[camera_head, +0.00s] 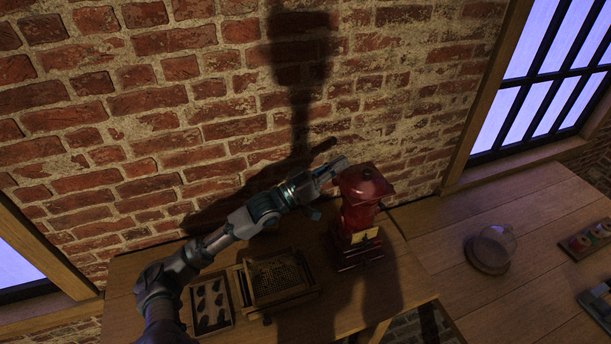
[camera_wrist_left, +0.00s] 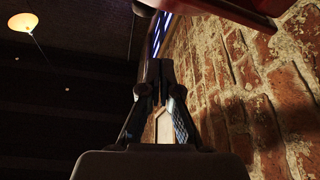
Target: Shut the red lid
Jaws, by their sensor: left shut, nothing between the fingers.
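The red lid (camera_head: 365,181) is the domed top of a red box-like device (camera_head: 357,217) standing on the table by the brick wall. My left gripper (camera_head: 342,164) is at the lid's upper left side, shut and empty. I cannot tell whether it touches the lid. In the left wrist view, my shut fingers (camera_wrist_left: 161,75) point up along the wall, and a red edge (camera_wrist_left: 232,9) crosses the top right above them. I cannot tell whether the lid is fully down. My right gripper is not in view.
A glass dome (camera_head: 492,247) stands on the right table. The brick wall (camera_head: 190,95) is close behind my arm.

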